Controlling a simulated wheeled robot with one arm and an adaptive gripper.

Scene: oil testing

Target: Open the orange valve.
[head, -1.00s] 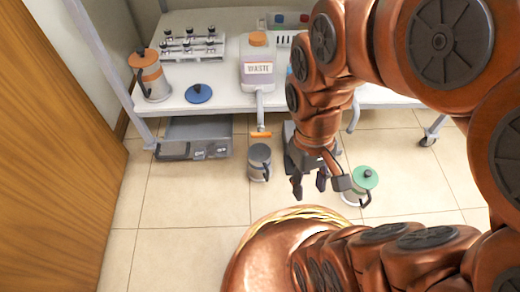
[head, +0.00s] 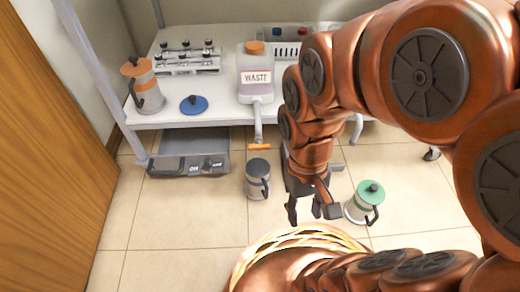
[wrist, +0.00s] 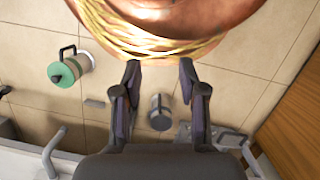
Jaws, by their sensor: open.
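The orange valve (head: 259,147) is a small orange handle at the low end of the grey spout (head: 258,122) under the white WASTE container (head: 256,80), at the shelf's front edge. My gripper (head: 305,216) is open and empty, pointing down, to the right of and nearer than the valve. The wrist view shows its two fingers (wrist: 158,95) apart with nothing held between them. A grey lidded jug (head: 258,179) stands on the floor just below the valve, and it also shows beyond the fingers in the wrist view (wrist: 160,112). I cannot make out the valve in the wrist view.
A green-lidded jug (head: 365,203) stands on the floor right of my gripper. On the shelf (head: 215,112) are an orange-lidded jug (head: 145,88), a blue lid (head: 194,104) and a rack (head: 185,58). A grey device (head: 190,155) sits below. Floor at left is clear.

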